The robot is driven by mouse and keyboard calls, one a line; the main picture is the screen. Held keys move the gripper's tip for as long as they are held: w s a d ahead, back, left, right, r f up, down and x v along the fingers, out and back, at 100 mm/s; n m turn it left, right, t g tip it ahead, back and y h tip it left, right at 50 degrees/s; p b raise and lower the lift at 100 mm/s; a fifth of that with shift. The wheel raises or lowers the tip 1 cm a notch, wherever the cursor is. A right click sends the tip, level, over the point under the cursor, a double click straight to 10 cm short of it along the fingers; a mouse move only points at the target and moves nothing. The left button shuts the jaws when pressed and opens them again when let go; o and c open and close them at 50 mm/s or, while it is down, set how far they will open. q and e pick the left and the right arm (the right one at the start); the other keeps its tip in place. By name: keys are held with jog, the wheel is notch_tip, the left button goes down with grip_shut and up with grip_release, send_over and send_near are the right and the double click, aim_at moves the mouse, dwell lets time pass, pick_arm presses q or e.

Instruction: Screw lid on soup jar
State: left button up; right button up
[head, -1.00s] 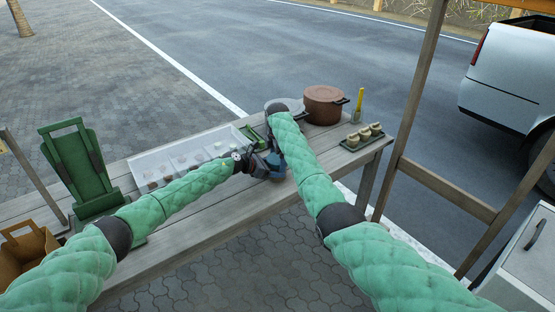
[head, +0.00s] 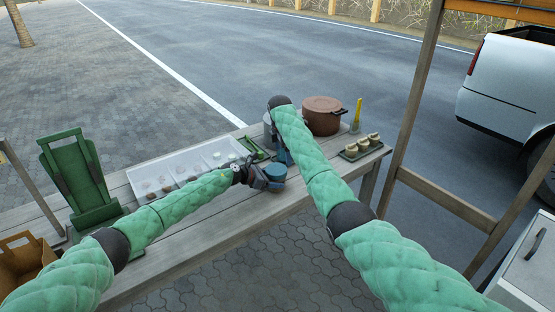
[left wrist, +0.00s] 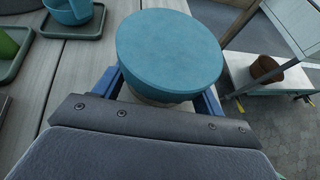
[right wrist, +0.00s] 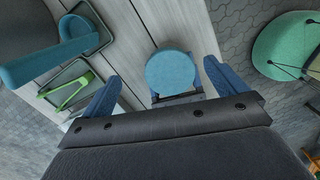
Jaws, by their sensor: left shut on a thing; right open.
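The soup jar, topped by a round teal lid (left wrist: 170,50), is held between the blue fingers of my left gripper (left wrist: 168,98). The lid sits flat on the jar; whether it is tight I cannot tell. In the head view the lid (head: 276,170) is at the table's front edge, beside my left gripper (head: 262,178). In the right wrist view the lid (right wrist: 170,70) lies beyond the open, empty fingers of my right gripper (right wrist: 158,88), apart from them. In the head view my right gripper is largely hidden behind its own arm.
A white compartment tray (head: 150,170) lies left of the jar on the wooden table. A brown pot (head: 322,115), a yellow-handled tool (head: 357,112) and a tray of small jars (head: 360,148) stand at right. A green stand (head: 77,172) is at left.

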aim_at(276, 169)
jog(key=shift+d+r, duration=0.1)
jog(key=shift+r, duration=0.25)
jog(key=shift+s+a+n, duration=0.15)
jog(key=shift+a+n, duration=0.15)
jog(key=shift+n, duration=0.3)
jog(key=shift+s+a+n+y, duration=0.15)
jog(key=shift+s+a+n, duration=0.2)
jog(key=shift+a, duration=0.2)
jog(key=shift+s+a+n+y, duration=0.2)
jog(key=shift+a+n, duration=0.15)
jog(key=shift+a, duration=0.15)
jog(key=shift+s+a+n+g, duration=0.1)
jog(key=shift+a+n+g, duration=0.05)
jog(key=shift+n+g, duration=0.15)
jog(key=shift+f, duration=4.05)
